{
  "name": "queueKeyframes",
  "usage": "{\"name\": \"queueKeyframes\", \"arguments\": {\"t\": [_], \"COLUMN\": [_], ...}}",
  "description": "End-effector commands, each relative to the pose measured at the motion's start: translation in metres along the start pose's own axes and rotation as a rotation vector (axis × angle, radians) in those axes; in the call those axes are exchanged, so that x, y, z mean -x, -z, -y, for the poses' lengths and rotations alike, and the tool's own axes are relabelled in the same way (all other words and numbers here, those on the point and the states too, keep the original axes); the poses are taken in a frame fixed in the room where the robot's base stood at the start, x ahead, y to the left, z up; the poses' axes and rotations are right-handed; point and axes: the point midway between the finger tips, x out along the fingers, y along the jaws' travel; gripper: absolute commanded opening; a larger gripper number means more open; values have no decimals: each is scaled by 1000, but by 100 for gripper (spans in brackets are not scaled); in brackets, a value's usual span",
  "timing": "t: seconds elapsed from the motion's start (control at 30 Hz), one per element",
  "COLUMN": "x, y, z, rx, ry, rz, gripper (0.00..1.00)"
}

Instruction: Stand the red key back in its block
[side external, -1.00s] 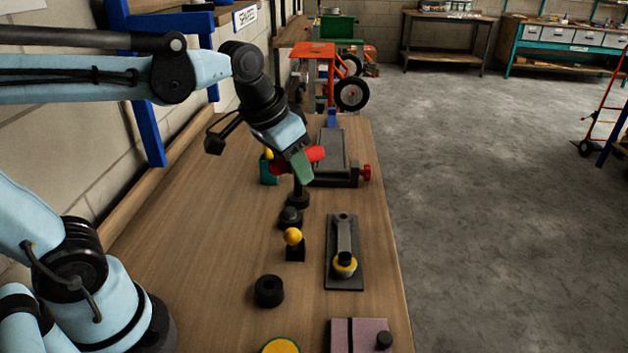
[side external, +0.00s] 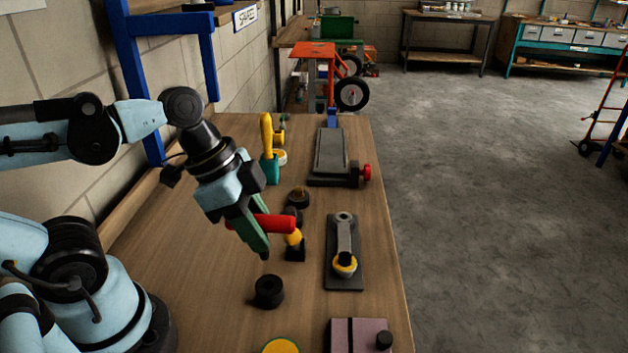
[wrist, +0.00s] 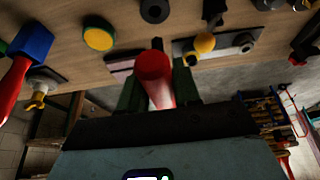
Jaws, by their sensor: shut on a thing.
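My gripper (side external: 258,238) has green fingers shut on the red key (side external: 276,224), a red cylinder. It holds the key roughly level above the bench, with one end pointing right. In the side view the key overlaps a yellow ball on a black base (side external: 295,252); I cannot tell whether they touch. In the wrist view the key (wrist: 153,68) shows end-on between the fingers. I cannot tell which block is the red key's. A teal block (side external: 270,169) at the back has a yellow upright piece (side external: 266,135) on it.
A black ring (side external: 269,291), a grey plate with a lever (side external: 345,275), a mauve box (side external: 362,336) and a yellow disc (side external: 281,346) lie on the bench (side external: 190,240). A dark vise-like fixture (side external: 332,165) stands behind. The bench's left middle is clear.

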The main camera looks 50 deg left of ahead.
Motion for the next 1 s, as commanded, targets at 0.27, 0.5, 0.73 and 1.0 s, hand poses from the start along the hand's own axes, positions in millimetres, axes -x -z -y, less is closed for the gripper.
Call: {"name": "queueKeyframes", "arguments": {"t": [0.27, 0.5, 0.73, 1.0], "x": [-5, -35, -53, -62], "y": [-2, -14, -21, -25], "z": [1, 1, 1, 1], "rx": [3, 3, 4, 4], "ry": [1, 2, 3, 3], "rz": [0, 0, -1, 0], "gripper": [0, 0, 0, 0]}}
